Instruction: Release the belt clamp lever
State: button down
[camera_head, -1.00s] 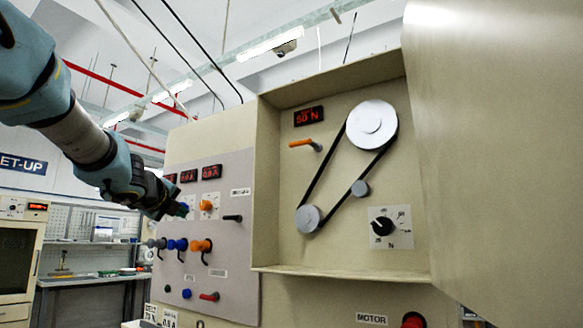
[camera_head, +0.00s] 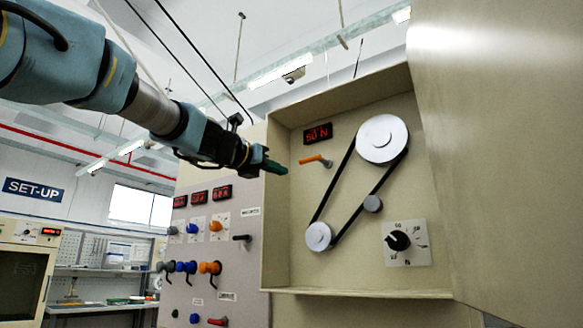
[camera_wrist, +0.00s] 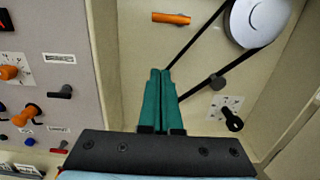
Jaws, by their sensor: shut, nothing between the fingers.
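The belt clamp lever is an orange handle (camera_head: 314,160) on the back wall of the open belt box, below the red "50 N" display (camera_head: 318,133). It lies nearly level, and it also shows in the wrist view (camera_wrist: 170,18), ahead of my fingertips. My gripper (camera_head: 285,169) is shut and empty, left of the lever at the box's left edge and apart from it in the head view. In the wrist view its green fingers (camera_wrist: 160,72) point toward the lever with a gap between. The black belt (camera_head: 343,184) runs over a large upper pulley (camera_head: 382,138) and a small lower pulley (camera_head: 319,236).
A small grey roller (camera_head: 373,204) sits beside the belt. A black dial (camera_head: 398,241) is at lower right in the box. The box's side walls and open door (camera_head: 490,150) bound the space. The left panel (camera_head: 243,272) carries several knobs and levers.

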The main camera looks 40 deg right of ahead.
aim_at(310, 160)
jog(key=w+d+r+p, duration=0.2)
jog(key=d+r+p, duration=0.2)
jog(key=d, duration=0.6)
jog(key=shift+w+r+p, duration=0.2)
jog(key=shift+w+p, duration=0.1)
jog(key=shift+p, duration=1)
